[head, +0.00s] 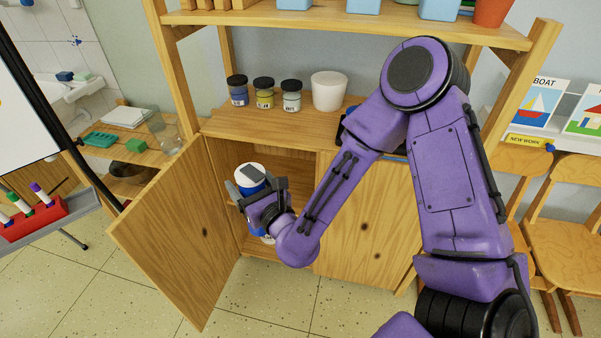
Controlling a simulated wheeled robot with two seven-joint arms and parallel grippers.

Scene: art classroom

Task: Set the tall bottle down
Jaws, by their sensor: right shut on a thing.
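The tall bottle (249,175) has a white top and a blue body. It is at the open left side of the wooden cabinet (225,126). My right gripper (250,187) is shut on the bottle, and its fingers and wrist hide much of the body. A small white and blue part shows below the wrist. I cannot tell whether the bottle's base touches a surface. My left gripper is not in the head view.
The left cabinet door (180,232) stands open toward me; the right door (369,222) is shut. Several paint jars (264,93) and a white tub (328,91) stand on the cabinet top. An easel tray (45,222) is at left, wooden chairs (568,235) at right.

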